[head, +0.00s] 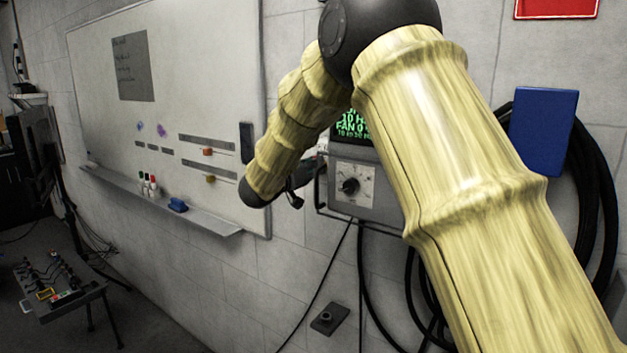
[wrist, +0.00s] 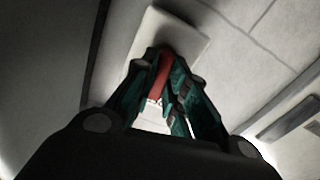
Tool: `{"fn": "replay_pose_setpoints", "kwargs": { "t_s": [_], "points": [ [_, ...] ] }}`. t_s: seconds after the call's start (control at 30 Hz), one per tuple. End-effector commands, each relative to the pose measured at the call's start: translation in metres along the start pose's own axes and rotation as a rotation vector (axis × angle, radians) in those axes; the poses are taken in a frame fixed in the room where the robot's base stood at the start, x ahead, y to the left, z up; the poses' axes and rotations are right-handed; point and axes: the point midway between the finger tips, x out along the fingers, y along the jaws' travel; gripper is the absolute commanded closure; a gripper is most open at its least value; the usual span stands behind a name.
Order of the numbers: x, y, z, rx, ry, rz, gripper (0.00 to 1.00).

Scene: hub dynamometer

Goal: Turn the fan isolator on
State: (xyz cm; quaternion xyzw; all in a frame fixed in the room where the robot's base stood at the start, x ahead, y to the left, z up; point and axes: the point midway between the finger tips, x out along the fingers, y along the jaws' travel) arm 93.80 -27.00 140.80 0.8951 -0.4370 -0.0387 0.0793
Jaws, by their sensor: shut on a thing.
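In the wrist view a red handle (wrist: 163,72) stands on a pale plate (wrist: 192,42), which looks like the fan isolator on the wall. My gripper (wrist: 172,70) has its green fingers on both sides of the red handle and is shut on it. The handle's exact angle and any on or off marking cannot be read. In the head view my arm covers the isolator, and only a small dark part of my gripper (head: 297,190) shows past the wrist.
A grey control unit (head: 378,212) with a black knob (head: 350,185) and green-lettered display (head: 352,126) is on the wall close to my gripper. The whiteboard (head: 200,60) with its pen tray is left. Black hoses (head: 590,190) and a blue box (head: 543,130) are right.

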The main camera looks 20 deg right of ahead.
Motion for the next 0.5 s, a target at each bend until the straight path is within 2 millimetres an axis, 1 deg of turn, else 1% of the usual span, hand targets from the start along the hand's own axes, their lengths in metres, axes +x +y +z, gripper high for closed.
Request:
{"fn": "replay_pose_setpoints", "kwargs": {
  "t_s": [0.03, 0.5],
  "points": [
    [0.0003, -0.0006, 0.0075, 0.044, -0.001, 0.000, 1.00],
    [0.0003, 0.0018, 0.0085, 0.490, -0.001, 0.001, 1.00]
  ]
}}
